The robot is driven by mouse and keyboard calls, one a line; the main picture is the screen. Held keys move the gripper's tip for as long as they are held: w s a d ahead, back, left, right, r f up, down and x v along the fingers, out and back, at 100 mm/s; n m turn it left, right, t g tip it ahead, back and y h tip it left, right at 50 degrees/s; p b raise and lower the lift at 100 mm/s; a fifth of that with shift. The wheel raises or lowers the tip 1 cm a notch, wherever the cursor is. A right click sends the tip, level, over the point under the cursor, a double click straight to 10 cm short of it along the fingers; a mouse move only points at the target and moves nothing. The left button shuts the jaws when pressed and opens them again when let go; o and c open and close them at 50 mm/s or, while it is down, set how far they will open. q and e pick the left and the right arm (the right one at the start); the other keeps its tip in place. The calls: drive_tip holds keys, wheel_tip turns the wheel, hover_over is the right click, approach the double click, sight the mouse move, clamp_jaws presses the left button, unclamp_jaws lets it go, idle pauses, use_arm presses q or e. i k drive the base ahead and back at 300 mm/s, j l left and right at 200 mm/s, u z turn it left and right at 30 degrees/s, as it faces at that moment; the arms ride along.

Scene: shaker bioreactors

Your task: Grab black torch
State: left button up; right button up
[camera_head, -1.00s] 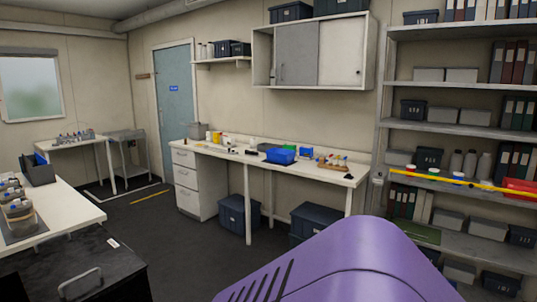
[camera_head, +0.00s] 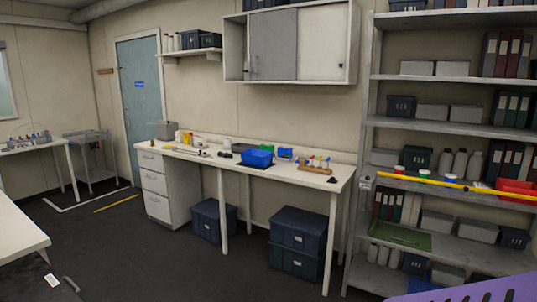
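A white workbench (camera_head: 205,163) stands along the back wall. A small dark object (camera_head: 226,155) lies on its top left of the blue bin (camera_head: 258,158). Another small black object (camera_head: 332,180) lies near the bench's right end. Both are too small to tell whether either is the black torch. Neither of my grippers is in view.
Dark storage boxes (camera_head: 298,231) stand under the bench. A grey shelf rack (camera_head: 459,131) with a yellow bar (camera_head: 455,185) across it stands at the right. A white table corner (camera_head: 18,235) is at the left. The floor before the bench is clear.

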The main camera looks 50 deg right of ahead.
sight(220, 153)
drive_tip(key=i+l+z, duration=0.8)
drive_tip(key=z, duration=0.15)
drive_tip(key=i+l, duration=0.25)
drive_tip(key=i, duration=0.4)
drive_tip(key=i+l+z, duration=0.15)
drive_tip(key=i, duration=0.5)
drive_tip(key=i+l, duration=0.2)
drive_tip(key=i, duration=0.45)
drive_tip(key=i+j+z, duration=0.25)
drive_tip(key=i, duration=0.25)
drive_tip(key=i+j+z, duration=0.2)
drive_tip(key=i, duration=0.25)
drive_tip(key=l, duration=0.1)
